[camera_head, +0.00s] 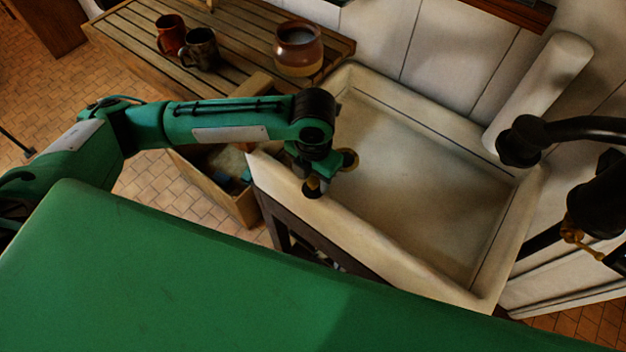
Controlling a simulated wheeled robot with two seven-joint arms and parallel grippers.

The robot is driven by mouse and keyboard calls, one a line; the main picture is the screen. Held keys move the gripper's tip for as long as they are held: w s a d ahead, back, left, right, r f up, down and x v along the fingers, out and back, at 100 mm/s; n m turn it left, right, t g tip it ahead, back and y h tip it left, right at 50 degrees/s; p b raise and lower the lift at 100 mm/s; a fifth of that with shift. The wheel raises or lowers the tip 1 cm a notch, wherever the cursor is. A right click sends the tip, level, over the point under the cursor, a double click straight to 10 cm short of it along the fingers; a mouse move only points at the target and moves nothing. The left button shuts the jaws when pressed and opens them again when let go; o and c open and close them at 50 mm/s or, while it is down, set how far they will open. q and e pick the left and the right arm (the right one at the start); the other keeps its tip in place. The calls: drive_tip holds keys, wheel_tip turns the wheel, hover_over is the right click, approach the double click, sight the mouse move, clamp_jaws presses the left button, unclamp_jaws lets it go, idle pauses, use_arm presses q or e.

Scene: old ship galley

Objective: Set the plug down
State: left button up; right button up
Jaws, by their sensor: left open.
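My left gripper (318,172) is over the near left rim of the pale stone sink (430,185), pointing down, with its jaws open. A small dark plug with a brownish top (312,187) is right at the fingertips, at the sink's near rim. The fingers partly cover it, and I cannot tell whether they touch it. My right gripper is out of view.
A slatted wooden board (235,30) at the back left bears a red mug (171,33), a dark mug (201,50) and a brown pot (298,48). A wooden crate (222,195) stands below it. A black spout (570,130) reaches over the sink's right side. The basin's middle is clear.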

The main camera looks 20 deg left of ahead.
sight(313, 182)
use_arm(q)
wheel_tip(313, 182, up, 10)
drive_tip(key=b, duration=0.2)
drive_tip(key=shift+f, duration=0.15)
drive_tip(key=shift+s, duration=0.1)
idle(0.3)
